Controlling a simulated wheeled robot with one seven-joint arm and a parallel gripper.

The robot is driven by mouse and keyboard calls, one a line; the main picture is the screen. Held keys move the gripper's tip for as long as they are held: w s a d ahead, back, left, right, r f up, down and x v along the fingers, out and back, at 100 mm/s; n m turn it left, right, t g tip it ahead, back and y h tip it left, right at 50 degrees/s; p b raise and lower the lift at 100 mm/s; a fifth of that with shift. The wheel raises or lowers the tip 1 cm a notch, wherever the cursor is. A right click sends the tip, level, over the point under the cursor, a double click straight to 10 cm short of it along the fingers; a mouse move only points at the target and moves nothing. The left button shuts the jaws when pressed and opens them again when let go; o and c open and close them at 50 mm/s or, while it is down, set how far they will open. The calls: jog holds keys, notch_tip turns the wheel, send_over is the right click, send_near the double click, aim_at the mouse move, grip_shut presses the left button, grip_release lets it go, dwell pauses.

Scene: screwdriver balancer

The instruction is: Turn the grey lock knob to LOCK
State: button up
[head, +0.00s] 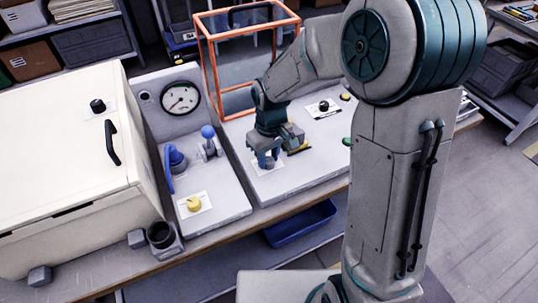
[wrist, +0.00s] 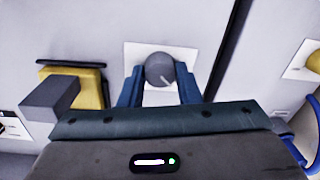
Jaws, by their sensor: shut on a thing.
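The grey lock knob (wrist: 160,69) is a round dark-grey knob with a light pointer line, on a white label plate (wrist: 133,54). In the wrist view its pointer line points down and to the right. My gripper (wrist: 160,84) has its two blue fingers on either side of the knob, shut on it. In the head view my gripper (head: 264,163) is down at the panel, and its fingers largely hide the knob. The plate's lettering is too small or covered to read.
Beside my gripper is a yellow and black part with a grey block (wrist: 52,98). An orange-framed guard (head: 205,65) stands behind. A yellow knob (head: 194,204), blue levers (head: 175,158) and a gauge (head: 180,98) are on the left panel. A black knob (head: 324,106) is to the right.

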aim_at(271, 157)
jog(key=shift+w+r, duration=0.1)
jog(key=o, duration=1)
jog(key=r, duration=1.3)
jog(key=shift+w+d+r, duration=0.2)
jog(key=shift+d+r, duration=0.1)
jog(key=shift+r, duration=0.05)
jog(key=s+d+m+t, duration=0.1)
jog(key=s+d+m, duration=0.1)
jog(key=s+d, duration=0.2)
jog(key=s+d+m+t, duration=0.1)
jog(key=s+d+m, duration=0.2)
jog(key=s+d, duration=0.2)
jog(key=s+d+m+t+p, duration=0.1)
jog(key=s+d+m, duration=0.1)
jog(key=s+d, duration=0.3)
jog(key=shift+s+d+r+m, duration=0.1)
jog(key=shift+s+r+m, duration=0.2)
jog(key=shift+s, duration=0.25)
